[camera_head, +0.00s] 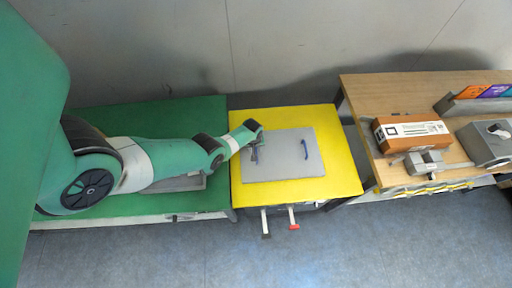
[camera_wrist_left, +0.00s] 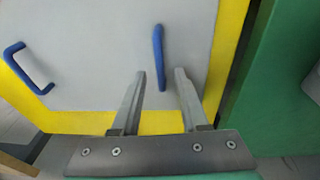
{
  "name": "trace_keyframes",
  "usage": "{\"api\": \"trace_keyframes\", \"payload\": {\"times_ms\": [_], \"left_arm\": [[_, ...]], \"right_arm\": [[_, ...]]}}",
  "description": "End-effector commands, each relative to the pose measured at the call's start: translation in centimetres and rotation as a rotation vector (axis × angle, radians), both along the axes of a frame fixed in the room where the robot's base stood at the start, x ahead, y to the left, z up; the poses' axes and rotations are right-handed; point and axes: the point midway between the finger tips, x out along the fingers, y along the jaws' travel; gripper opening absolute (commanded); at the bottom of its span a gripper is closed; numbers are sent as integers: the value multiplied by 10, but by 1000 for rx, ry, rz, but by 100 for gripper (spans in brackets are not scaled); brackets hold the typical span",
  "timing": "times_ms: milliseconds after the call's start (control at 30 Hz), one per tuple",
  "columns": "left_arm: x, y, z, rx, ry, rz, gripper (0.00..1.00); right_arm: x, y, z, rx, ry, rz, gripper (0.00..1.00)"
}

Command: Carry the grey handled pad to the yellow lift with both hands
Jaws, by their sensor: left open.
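The grey pad (camera_head: 285,170) lies flat on the yellow lift (camera_head: 345,182), with yellow showing all round it in the head view. Its right blue handle (camera_head: 305,149) stands free. My left gripper (camera_head: 256,150) is over the pad's left side and largely covers the other handle there. In the left wrist view the open, empty fingers (camera_wrist_left: 160,75) are on either side of the near end of that blue handle (camera_wrist_left: 158,50). The far blue handle (camera_wrist_left: 17,60) is at the left of that view. My right gripper is not in view.
A green table (camera_head: 130,118) adjoins the lift on the left. A wooden table (camera_head: 385,90) on the right carries an orange-brown box (camera_head: 410,133) and grey devices (camera_head: 485,145). Two small levers, one red-tipped (camera_head: 293,222), stick out at the lift's front.

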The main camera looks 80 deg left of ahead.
Motion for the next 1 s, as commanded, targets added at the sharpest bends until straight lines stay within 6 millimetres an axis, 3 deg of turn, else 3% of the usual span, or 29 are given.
{"api": "trace_keyframes", "payload": {"times_ms": [33,100,333,867,967,1000], "left_arm": [[-1,-2,23,0,0,0,44],[-2,-4,38,0,1,0,44],[-6,-10,73,-1,1,0,44],[-4,-10,76,4,-4,-3,44],[20,-1,92,43,-49,-43,44],[39,4,106,74,-84,-74,44]], "right_arm": [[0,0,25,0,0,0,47],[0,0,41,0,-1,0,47],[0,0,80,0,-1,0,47],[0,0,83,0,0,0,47],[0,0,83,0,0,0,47],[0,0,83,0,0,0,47]]}}
